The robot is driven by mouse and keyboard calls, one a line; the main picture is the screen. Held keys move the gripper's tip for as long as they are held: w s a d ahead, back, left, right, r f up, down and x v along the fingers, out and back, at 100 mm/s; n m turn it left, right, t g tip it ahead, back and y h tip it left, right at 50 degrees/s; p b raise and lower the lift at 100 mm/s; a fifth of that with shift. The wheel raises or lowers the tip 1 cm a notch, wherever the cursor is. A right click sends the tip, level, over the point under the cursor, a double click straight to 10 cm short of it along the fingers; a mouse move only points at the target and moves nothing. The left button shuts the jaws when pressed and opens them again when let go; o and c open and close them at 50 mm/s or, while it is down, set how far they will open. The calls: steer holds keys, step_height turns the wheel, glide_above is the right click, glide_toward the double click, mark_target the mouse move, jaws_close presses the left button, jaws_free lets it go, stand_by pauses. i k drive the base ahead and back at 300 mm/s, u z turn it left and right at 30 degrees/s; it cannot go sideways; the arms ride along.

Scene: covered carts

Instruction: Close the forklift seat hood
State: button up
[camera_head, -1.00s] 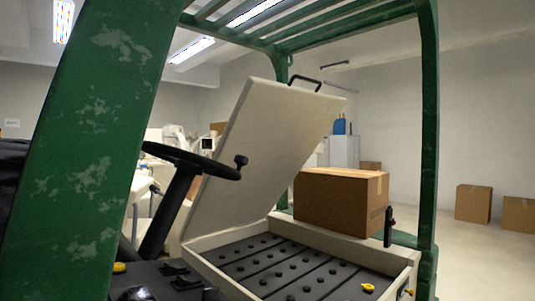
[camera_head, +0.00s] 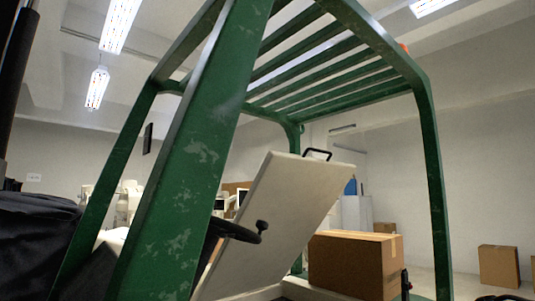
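The forklift seat hood (camera_head: 285,220) is a pale flat panel that stands raised and tilted over the seat compartment. A black handle (camera_head: 318,153) sits on its upper edge. The compartment under it is mostly below the picture; only a bit of its pale rim (camera_head: 262,293) shows at the bottom edge. The steering wheel (camera_head: 232,231) with its knob overlaps the hood's lower left. My gripper is not in view.
A green frame post (camera_head: 190,150) stands in front on the left, another post (camera_head: 433,190) on the right, with a slatted roof (camera_head: 335,75) above. A cardboard box (camera_head: 352,264) sits behind the compartment, right of the hood. More boxes (camera_head: 498,266) lie on the floor at right.

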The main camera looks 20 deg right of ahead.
mark_target(293, 193)
steer(key=u, duration=1.6)
steer(key=k, duration=1.4)
steer(key=z, duration=1.6)
steer(key=i, duration=1.7)
steer(key=u, duration=0.05)
